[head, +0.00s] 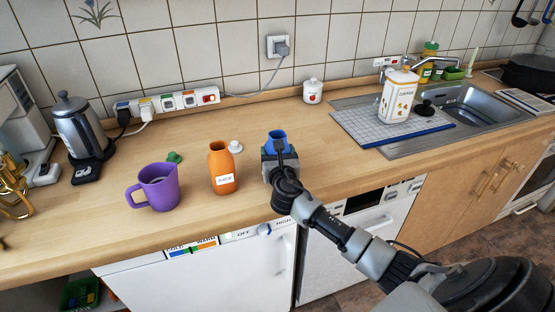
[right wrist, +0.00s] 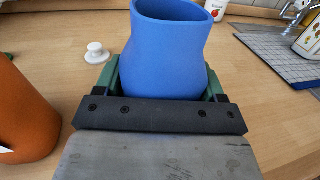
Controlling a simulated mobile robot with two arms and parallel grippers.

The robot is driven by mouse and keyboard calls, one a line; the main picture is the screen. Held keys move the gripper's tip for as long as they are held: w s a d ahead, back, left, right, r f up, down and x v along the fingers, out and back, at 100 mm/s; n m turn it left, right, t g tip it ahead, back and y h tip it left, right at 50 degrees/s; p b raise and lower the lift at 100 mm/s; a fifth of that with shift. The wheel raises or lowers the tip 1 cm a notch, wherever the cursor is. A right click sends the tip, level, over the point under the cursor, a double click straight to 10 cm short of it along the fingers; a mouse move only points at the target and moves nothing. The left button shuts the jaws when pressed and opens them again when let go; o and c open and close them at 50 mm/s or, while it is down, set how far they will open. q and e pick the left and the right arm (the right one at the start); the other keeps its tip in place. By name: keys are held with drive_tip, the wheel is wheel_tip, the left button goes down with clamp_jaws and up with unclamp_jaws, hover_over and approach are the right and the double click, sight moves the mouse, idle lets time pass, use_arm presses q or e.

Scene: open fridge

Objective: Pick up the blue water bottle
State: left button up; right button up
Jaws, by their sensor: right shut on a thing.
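The blue bottle (head: 276,137) stands upright on the wooden counter, right of the orange juice bottle. Its open top shows no cap. My right gripper (head: 280,160) is around it from the front and shut on it. In the right wrist view the blue bottle (right wrist: 172,50) sits between the green-edged fingers of the gripper (right wrist: 165,85). Its lower part is hidden behind the gripper, so I cannot tell whether its base touches the counter. My left gripper is not in view.
The orange juice bottle (head: 222,170) and a purple mug (head: 159,187) stand to the left. A white cap (head: 235,146) and a green cap (head: 174,157) lie behind them. A white jar (head: 313,92) is farther back.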

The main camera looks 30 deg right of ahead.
drive_tip(key=shift+c, duration=0.2)
drive_tip(key=shift+r, duration=0.5)
drive_tip(key=s+d+r, duration=0.6)
drive_tip(key=s+r, duration=0.4)
